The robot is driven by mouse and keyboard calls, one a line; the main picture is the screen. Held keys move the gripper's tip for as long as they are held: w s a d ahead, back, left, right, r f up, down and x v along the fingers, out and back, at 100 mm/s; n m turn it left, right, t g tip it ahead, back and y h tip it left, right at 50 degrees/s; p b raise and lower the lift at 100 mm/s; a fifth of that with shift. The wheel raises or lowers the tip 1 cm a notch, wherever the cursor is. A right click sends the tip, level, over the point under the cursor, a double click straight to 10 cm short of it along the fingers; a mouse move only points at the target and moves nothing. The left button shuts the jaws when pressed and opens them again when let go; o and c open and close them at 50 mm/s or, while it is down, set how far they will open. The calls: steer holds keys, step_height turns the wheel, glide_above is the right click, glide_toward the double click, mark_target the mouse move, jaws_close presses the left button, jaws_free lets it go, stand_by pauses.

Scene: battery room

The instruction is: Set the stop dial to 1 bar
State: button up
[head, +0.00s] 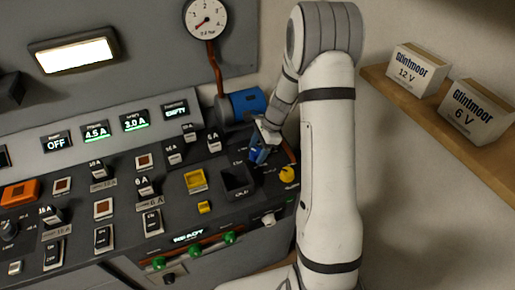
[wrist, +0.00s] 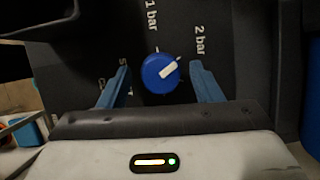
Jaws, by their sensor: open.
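The stop dial is a round blue knob (wrist: 161,73) with a white pointer, on a dark panel in the wrist view. A further label at the left is partly hidden by a finger. My gripper (wrist: 158,70) is open, with one blue finger on each side of the knob and a gap on both sides. In the head view, my gripper (head: 259,152) is low over the right part of the panel and hides most of the dial.
A blue cylinder (head: 248,103) stands behind my gripper, below a round gauge (head: 207,19) on a copper pipe. A yellow knob (head: 288,174) and a black open socket (head: 238,180) are close by. Boxes marked 12 V (head: 418,72) and 6 V (head: 476,112) sit on a shelf at right.

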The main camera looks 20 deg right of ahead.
steer(key=shift+c, duration=0.6)
steer(key=c, duration=0.9)
steer(key=shift+n, duration=0.3)
steer(key=n, duration=0.1)
steer(key=n+g, duration=0.1)
steer(key=n, duration=0.1)
steer(key=n+g+b, duration=0.1)
steer(key=n, duration=0.1)
steer(key=shift+w+h, duration=0.25)
steer(key=shift+h, duration=0.15)
steer(key=n+g, duration=0.1)
steer(key=n, duration=0.2)
steer(key=n+h, duration=0.1)
steer(key=n, duration=0.2)
steer(key=shift+w+a+g+h+b, duration=0.1)
steer(key=shift+a+g+h+b, duration=0.05)
steer(key=shift+g+h+b, duration=0.2)
steer(key=shift+n, duration=0.3)
steer(key=shift+r, duration=0.1)
steer(key=o, duration=1)
